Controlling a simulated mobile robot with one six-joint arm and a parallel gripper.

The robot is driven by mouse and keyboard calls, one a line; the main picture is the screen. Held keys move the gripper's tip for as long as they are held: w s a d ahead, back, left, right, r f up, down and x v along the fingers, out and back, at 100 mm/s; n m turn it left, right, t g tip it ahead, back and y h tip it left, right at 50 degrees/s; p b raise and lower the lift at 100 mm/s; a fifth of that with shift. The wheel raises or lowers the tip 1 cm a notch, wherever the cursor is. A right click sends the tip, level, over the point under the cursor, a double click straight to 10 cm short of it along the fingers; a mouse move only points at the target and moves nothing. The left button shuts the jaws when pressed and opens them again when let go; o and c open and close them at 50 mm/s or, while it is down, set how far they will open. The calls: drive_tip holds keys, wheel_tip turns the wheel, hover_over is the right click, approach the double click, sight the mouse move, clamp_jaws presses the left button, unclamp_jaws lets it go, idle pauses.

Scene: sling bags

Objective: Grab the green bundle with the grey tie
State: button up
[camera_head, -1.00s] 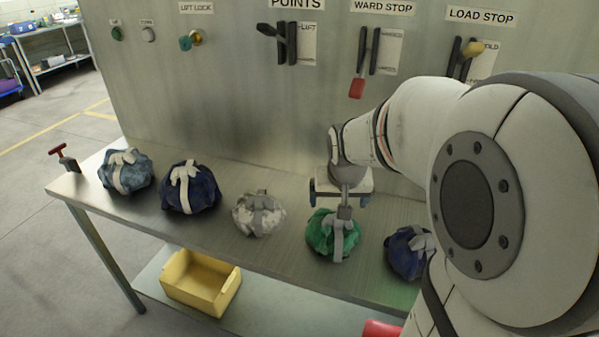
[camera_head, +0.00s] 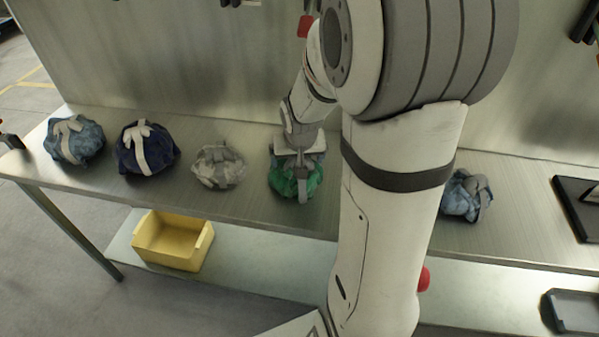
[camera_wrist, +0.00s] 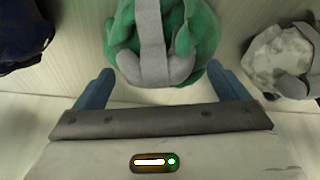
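The green bundle with the grey tie (camera_head: 290,186) sits on the steel bench in the head view. It also shows at the top of the wrist view (camera_wrist: 204,38), with its wide grey tie running down the middle. My gripper (camera_head: 298,158) is at the bundle's back edge in the head view, partly covering it. In the wrist view my gripper (camera_wrist: 160,72) is open, with one blue finger on each side of the bundle's near edge. The fingers do not look closed on the cloth. Whether they touch it, I cannot tell.
A grey-white bundle (camera_head: 218,166), a dark blue one (camera_head: 146,149) and a light blue one (camera_head: 73,140) lie to the left. Another blue bundle (camera_head: 466,196) lies right of my arm. A dark blue bundle (camera_wrist: 20,35) is close by in the wrist view. A yellow bin (camera_head: 172,242) stands below.

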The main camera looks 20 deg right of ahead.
drive_tip(key=c, duration=1.6)
